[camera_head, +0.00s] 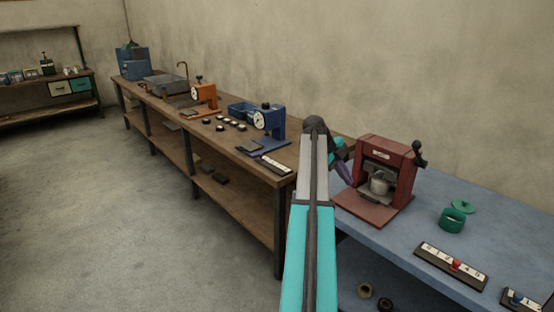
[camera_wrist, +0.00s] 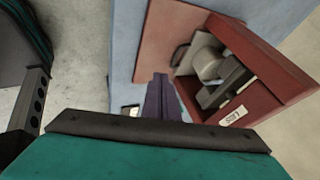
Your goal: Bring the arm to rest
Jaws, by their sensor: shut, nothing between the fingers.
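My gripper (camera_head: 346,172) is at the end of my teal and grey arm, beside the left side of a dark red press-like machine (camera_head: 402,165) on the blue-topped bench. Its purple-grey fingers are shut and empty. In the wrist view the shut fingers (camera_wrist: 160,92) point over the blue bench and the machine's base plate. I cannot tell whether they touch anything. The red machine (camera_wrist: 270,85) fills the right of that view, with a pale round pot (camera_wrist: 208,64) inside. My arm hides part of the benches in the head view.
A green cup (camera_head: 452,222) with its lid (camera_head: 463,206) and number strips (camera_head: 451,265) lie right of the machine. Left, a long wooden bench (camera_head: 180,110) carries a blue scale (camera_head: 269,122) and an orange scale (camera_head: 205,96). A shelf (camera_head: 40,105) stands far left. The floor between is clear.

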